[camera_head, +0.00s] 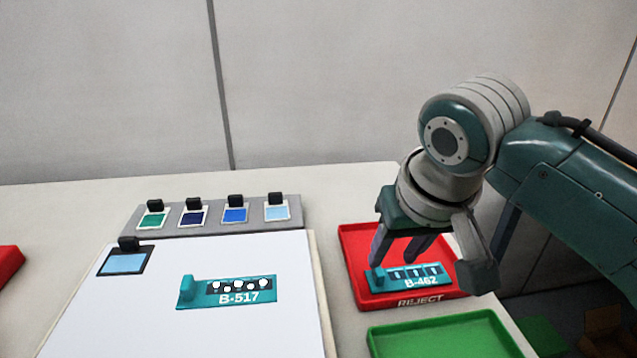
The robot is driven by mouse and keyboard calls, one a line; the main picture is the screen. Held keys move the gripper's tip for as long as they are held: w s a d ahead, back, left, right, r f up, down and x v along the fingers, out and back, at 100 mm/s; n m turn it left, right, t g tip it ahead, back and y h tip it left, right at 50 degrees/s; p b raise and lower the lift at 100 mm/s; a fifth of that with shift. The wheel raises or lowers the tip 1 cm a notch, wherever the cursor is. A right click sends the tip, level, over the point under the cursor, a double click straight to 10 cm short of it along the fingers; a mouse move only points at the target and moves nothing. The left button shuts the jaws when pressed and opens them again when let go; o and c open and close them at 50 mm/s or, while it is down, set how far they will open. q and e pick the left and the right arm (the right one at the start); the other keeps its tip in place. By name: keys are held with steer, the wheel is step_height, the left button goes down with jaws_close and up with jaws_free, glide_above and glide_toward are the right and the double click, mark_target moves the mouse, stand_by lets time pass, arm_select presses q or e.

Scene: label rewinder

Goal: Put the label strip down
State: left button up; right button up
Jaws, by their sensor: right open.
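A teal label strip marked B-462 (420,281) lies in the red tray marked REJECT (353,240). My right gripper (395,262) is just above and behind this strip, with its fingers open. I cannot tell whether the fingers touch it. Another teal strip marked B-517 (240,298), with several white dots on black, lies on the white board (200,262). My left gripper is not in view.
A green tray (440,338) stands in front of the red tray. A grey rack (290,212) with several colour swatches stands behind the board. A light blue swatch card (125,263) lies at the board's left corner. A red object (8,262) shows at the left edge.

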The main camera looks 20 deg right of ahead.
steer(key=s+a+r+n, duration=0.1)
steer(key=s+n, duration=0.1)
steer(key=s, duration=0.8)
steer(key=s+a+n+y, duration=0.1)
steer(key=s+a+n, duration=0.1)
steer(key=s, duration=0.9)
steer(key=shift+s+a+r+n+g+p, duration=0.25)
steer(key=shift+s+r+n+g+p, duration=0.05)
steer(key=shift+r+p, duration=0.1)
